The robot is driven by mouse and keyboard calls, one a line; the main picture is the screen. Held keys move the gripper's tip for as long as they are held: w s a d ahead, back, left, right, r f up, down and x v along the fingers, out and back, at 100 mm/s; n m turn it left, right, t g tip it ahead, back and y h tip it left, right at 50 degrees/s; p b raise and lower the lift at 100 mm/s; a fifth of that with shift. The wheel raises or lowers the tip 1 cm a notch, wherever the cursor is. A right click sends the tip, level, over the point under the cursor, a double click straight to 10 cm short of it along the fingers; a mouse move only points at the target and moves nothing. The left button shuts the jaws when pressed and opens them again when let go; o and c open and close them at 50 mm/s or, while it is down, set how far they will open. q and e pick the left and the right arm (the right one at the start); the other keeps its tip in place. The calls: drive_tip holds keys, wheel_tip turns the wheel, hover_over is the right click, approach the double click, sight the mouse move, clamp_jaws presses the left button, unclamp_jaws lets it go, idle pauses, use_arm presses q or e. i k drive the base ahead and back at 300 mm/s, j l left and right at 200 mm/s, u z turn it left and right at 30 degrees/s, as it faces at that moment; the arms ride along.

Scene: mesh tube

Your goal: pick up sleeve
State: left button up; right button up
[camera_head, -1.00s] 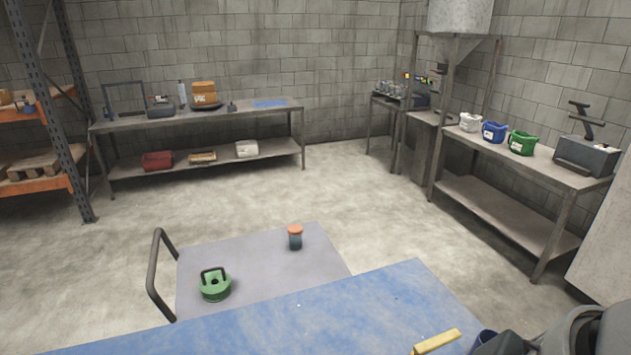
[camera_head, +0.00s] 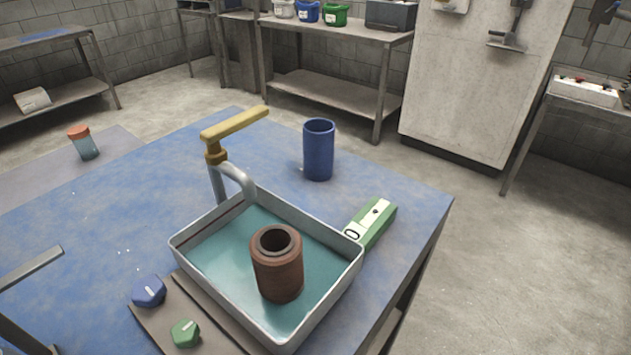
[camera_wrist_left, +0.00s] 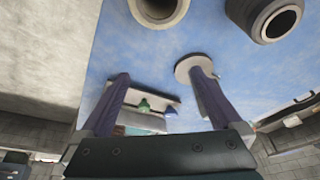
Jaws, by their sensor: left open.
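A reddish-brown hollow cylinder (camera_head: 277,262), the likely sleeve, stands upright in a pale-rimmed tray (camera_head: 187,255) with a teal floor. A blue open-topped tube (camera_head: 319,150) stands upright on the blue table behind the tray. My left gripper (camera_wrist_left: 160,72) is open in the left wrist view, its two dark fingers apart. Nothing is clearly gripped. Two ring-shaped ends, a beige one (camera_wrist_left: 136,12) and a grey one (camera_wrist_left: 252,20), show beyond the fingers at the top of that view; I cannot tell which objects they are. My right gripper is not in view.
A tap with a yellow handle (camera_head: 236,121) rises at the tray's back left. A green block (camera_head: 378,226) lies against its right side. A blue nut (camera_head: 149,291) and a green nut (camera_head: 184,333) are at front left.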

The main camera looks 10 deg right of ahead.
sight(276, 250)
drive_tip(key=i+l+u, duration=0.1)
drive_tip(key=l+u, duration=0.15)
drive_tip(key=u, duration=0.2)
drive_tip(key=l+u, duration=0.25)
drive_tip(key=u, duration=0.25)
drive_tip(key=l+u, duration=0.3)
drive_tip(key=u, duration=0.15)
drive_tip(key=i+l, duration=0.05)
